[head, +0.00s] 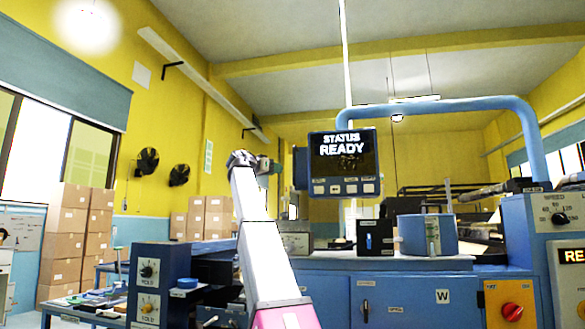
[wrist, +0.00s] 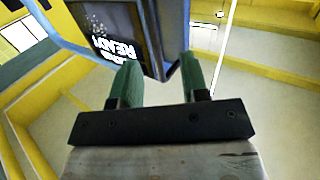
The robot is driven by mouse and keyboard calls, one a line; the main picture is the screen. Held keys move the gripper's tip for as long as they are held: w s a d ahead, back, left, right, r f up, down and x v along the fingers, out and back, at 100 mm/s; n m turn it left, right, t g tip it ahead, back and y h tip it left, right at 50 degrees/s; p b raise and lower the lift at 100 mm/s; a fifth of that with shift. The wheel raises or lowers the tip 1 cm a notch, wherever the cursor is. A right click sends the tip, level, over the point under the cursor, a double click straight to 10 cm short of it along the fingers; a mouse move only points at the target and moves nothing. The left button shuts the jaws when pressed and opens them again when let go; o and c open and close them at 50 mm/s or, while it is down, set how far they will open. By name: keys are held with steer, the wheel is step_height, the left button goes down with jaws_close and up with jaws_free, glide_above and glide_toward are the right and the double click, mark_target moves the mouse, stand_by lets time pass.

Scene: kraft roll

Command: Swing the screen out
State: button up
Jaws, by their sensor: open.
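The screen (head: 344,162) is a dark blue box reading "STATUS READY", with several buttons under its display. It hangs from the end of a blue overhead arm (head: 440,107). In the head view, my gripper (head: 268,165) is just left of the screen's left side, where a narrow bar-like part (head: 300,168) shows. In the wrist view, my gripper (wrist: 160,75) has its two green fingers apart. The screen (wrist: 115,35) fills the upper middle, and its edge lies between or just beyond the fingertips. I cannot tell whether either finger touches it.
Below the screen is a blue machine bench (head: 410,264) with a blue drum (head: 428,235) and a black box (head: 375,237). A control cabinet (head: 548,250) stands at the right. Cardboard boxes (head: 75,240) are stacked at left. The air left of the screen is mostly clear.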

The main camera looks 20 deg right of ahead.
step_height(320, 180, up, 4)
steer(key=f, duration=0.1)
glide_above(294, 180)
steer(key=shift+w+d+r+m, duration=0.15)
steer(key=shift+w+r+m, duration=0.1)
steer(key=shift+w+m, duration=0.1)
jaws_close()
